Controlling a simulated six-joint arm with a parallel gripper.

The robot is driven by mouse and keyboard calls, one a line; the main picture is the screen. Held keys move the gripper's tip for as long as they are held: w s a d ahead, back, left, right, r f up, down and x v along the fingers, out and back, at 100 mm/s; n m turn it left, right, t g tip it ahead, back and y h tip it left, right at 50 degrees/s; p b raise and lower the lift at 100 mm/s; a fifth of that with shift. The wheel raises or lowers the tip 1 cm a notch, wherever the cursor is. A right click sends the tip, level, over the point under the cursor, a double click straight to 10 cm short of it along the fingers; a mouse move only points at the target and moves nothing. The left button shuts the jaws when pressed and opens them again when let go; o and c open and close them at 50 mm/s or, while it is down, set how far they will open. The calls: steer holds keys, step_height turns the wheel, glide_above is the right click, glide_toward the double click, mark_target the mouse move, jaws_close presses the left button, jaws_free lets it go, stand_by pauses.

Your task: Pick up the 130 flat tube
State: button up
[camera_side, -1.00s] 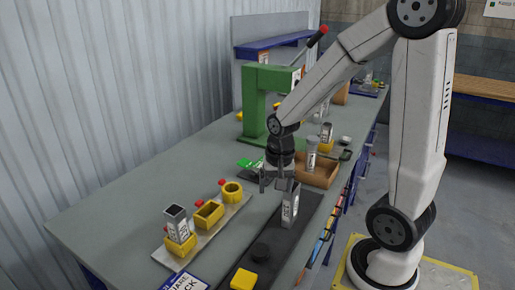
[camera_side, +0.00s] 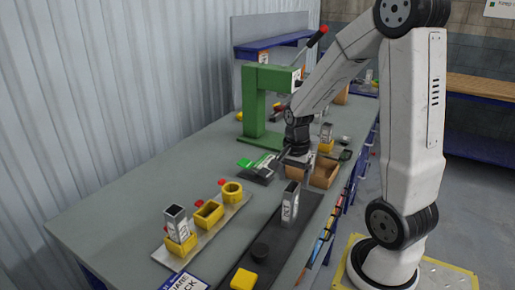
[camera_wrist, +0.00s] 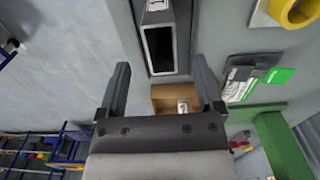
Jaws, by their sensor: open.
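A grey rectangular tube (camera_side: 290,203) with a pale label, which looks like the flat tube, stands upright on a dark strip in the side view. Its number is too small to read. In the wrist view, the tube's open rectangular end (camera_wrist: 160,48) lies ahead of the fingertips, roughly centred between them. My gripper (camera_side: 298,160) is open and empty, above and just beyond the tube, near the wooden box. Its two fingers (camera_wrist: 160,64) show spread in the wrist view.
Another tube (camera_side: 176,222) stands in a yellow holder on the left rack (camera_side: 212,230). The wooden box (camera_side: 324,172) is right of my gripper, the green press (camera_side: 254,100) behind.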

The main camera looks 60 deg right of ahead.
mark_target(292, 192)
steer(key=shift+f, duration=0.2)
steer(key=shift+a+f, duration=0.15)
steer(key=shift+f, duration=2.45)
steer(key=shift+c, duration=0.2)
jaws_close()
